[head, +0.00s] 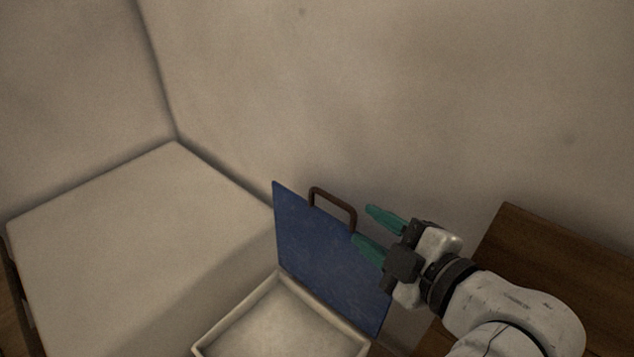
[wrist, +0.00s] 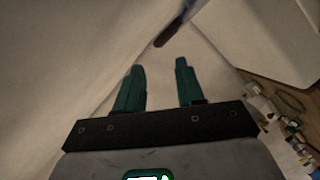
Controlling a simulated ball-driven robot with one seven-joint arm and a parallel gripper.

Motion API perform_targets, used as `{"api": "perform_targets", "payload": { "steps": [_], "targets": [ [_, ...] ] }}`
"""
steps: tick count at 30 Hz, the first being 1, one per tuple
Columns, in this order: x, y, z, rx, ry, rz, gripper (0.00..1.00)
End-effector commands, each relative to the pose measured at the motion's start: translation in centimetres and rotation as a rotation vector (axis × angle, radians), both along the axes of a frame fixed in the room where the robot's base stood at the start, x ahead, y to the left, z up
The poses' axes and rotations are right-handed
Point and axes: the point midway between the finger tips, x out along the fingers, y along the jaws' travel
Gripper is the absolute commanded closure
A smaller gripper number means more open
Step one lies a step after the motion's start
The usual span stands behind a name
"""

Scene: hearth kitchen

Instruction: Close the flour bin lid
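The flour bin's blue lid (head: 325,260) stands open, raised upright at the back of the pale bin (head: 280,330), near the wall. A brown loop handle (head: 333,205) sits on the lid's top edge. My gripper (head: 362,223) is just right of the handle, with its green fingers pointing at it. The fingers are apart with nothing between them. In the wrist view my gripper (wrist: 160,64) also shows open, and a dark brown bar, probably the handle, lies just beyond the fingertips. I cannot tell whether a finger touches the lid or handle.
A large pale block-like surface (head: 140,240) stands left of the bin. The wall (head: 380,90) rises close behind the lid. A dark wooden surface (head: 560,255) lies at the right, behind my arm. Several small blurred objects (wrist: 285,120) show at the wrist view's right.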

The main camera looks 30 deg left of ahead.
Motion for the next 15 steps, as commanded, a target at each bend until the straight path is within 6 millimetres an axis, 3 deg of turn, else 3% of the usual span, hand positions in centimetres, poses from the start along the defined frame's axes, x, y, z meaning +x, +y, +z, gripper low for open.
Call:
{"api": "perform_targets", "payload": {
  "steps": [5, 15],
  "targets": [
    [0.4, 0.8, -0.2, -0.002, 0.002, 0.0, 0.62],
    [2.8, 6.1, -1.4, -0.002, 0.002, 0.001, 0.62]
  ]
}}
